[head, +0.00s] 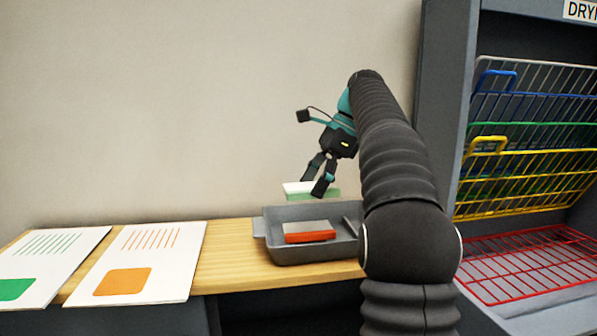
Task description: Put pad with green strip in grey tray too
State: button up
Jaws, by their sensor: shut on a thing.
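My gripper (318,180) is shut on a pale pad with a green strip (298,188) along its front edge. It holds the pad in the air above the back left part of the grey tray (278,247). The tray stands on the wooden table. A pad with a red-orange strip (309,232) lies in the tray. Part of another grey item or tray part (352,226) shows at the tray's right side, partly hidden by my arm. My arm also hides the tray's right end.
Two white sheets lie on the table at the left, one with a green patch (60,256) and one with an orange patch (160,240). A drying rack (530,140) with coloured wire shelves stands at the right. Bare wood (228,262) lies between the sheets and the tray.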

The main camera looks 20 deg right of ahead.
jog(key=shift+w+f, duration=0.1)
jog(key=shift+w, duration=0.35)
send_over(304, 228)
jog(key=d, duration=0.2)
jog(key=shift+s+f, duration=0.15)
jog(key=shift+f, duration=2.5)
jog(key=shift+f+b, duration=0.7)
jog(key=shift+f, duration=0.5)
jog(key=o, duration=1.2)
jog(key=shift+o, duration=0.2)
jog(key=shift+r, duration=0.1)
